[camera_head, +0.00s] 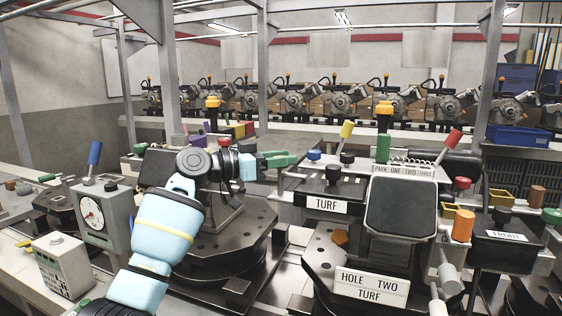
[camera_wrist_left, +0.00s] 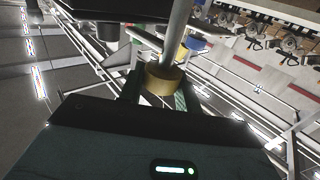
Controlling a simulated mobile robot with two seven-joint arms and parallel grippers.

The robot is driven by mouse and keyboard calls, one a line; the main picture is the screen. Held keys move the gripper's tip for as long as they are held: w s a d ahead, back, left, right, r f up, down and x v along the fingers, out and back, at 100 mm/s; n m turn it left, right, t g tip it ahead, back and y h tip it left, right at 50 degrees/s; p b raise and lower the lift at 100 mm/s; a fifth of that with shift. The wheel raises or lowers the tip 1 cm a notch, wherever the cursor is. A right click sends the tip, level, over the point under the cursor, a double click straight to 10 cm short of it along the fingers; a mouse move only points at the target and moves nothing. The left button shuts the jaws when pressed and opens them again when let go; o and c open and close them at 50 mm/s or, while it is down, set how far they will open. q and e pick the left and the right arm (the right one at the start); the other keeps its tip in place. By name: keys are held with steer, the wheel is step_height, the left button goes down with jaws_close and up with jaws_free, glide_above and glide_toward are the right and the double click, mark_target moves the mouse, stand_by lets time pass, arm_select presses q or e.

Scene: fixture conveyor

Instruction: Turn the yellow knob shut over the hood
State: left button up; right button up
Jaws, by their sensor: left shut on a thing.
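My left gripper (camera_head: 279,159) has green fingers and reaches in from the left above the dark fixture at left centre. In the left wrist view, the gripper (camera_wrist_left: 158,98) is shut around a dull yellow knob (camera_wrist_left: 164,79) on a grey rod. In the head view I cannot make out this knob between the fingers. A dark panel in the left wrist view (camera_wrist_left: 125,9) is close beside the rod; I cannot tell if it is the hood. My right gripper is not in view.
Right of the gripper stand a blue knob (camera_head: 313,155), a yellow-tipped lever (camera_head: 347,130) and a dark square plate (camera_head: 400,208). A gauge box (camera_head: 92,215) and a blue-handled lever (camera_head: 94,153) are at left. A row of machines (camera_head: 340,97) stands behind.

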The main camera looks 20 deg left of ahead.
arm_select(q)
steer(key=shift+r, duration=0.1)
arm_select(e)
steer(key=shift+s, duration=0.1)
arm_select(q)
steer(key=o, duration=1)
steer(key=shift+c, duration=0.2)
steer(key=b+v, duration=0.1)
steer(key=v, duration=0.7)
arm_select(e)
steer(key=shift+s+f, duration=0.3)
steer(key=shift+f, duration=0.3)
arm_select(q)
steer(key=shift+d, duration=0.1)
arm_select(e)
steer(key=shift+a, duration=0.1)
